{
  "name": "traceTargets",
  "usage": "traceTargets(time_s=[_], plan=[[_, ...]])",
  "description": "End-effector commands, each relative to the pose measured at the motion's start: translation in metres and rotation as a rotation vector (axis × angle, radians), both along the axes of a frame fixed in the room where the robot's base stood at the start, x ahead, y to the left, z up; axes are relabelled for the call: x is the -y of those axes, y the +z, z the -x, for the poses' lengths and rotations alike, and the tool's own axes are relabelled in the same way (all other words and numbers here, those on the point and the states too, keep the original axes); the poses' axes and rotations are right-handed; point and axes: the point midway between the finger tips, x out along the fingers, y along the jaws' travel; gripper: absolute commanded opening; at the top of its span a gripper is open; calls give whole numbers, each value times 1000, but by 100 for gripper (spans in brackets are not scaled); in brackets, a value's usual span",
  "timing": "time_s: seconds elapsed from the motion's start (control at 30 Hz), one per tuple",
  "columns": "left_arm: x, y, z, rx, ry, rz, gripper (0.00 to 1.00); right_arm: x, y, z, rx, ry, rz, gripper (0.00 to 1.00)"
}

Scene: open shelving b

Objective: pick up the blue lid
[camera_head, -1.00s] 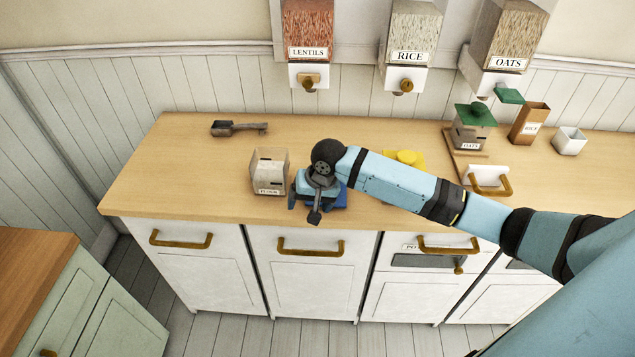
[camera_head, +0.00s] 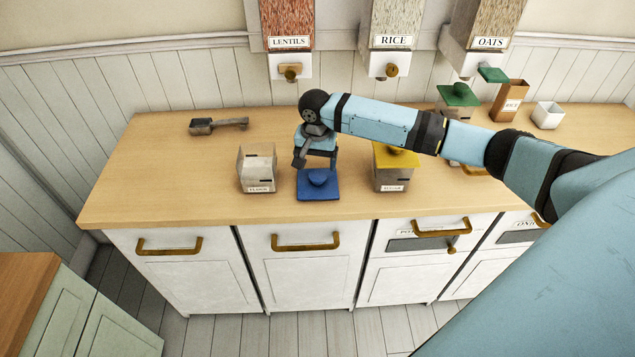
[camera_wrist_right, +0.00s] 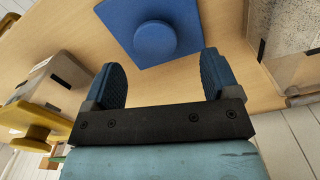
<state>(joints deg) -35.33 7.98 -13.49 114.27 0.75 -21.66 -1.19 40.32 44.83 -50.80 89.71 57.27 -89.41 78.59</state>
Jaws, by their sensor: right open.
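The blue lid (camera_head: 318,185) is a flat square with a round knob. It lies on the wooden counter between the flour box and the sugar box. In the right wrist view the lid (camera_wrist_right: 125,20) is beyond the fingertips, its knob a little left of the middle. My right gripper (camera_head: 317,160) is just behind the lid in the head view, apart from it. In the right wrist view my right gripper (camera_wrist_right: 163,75) is open, with nothing between its two dark blue fingers. My left gripper is not in view.
An open flour box (camera_head: 257,170) stands left of the lid. A sugar box with a yellow lid (camera_head: 397,157) stands to its right. A dark scoop (camera_head: 217,125) lies at the back left. The counter's front left is clear.

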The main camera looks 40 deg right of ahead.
Motion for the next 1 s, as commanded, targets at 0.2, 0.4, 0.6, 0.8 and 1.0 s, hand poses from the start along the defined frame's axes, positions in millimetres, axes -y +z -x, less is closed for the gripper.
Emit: traceTargets(time_s=[0.2,0.4,0.6,0.8,1.0], plan=[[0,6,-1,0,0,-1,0,2,-24,4,-3,0,1,82],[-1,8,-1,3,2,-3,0,2,-50,4,-1,0,0,82],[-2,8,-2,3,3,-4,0,3,-53,4,0,1,0,82],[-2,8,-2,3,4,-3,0,3,-53,4,0,1,0,54],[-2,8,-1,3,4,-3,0,3,-53,4,1,1,1,27]])
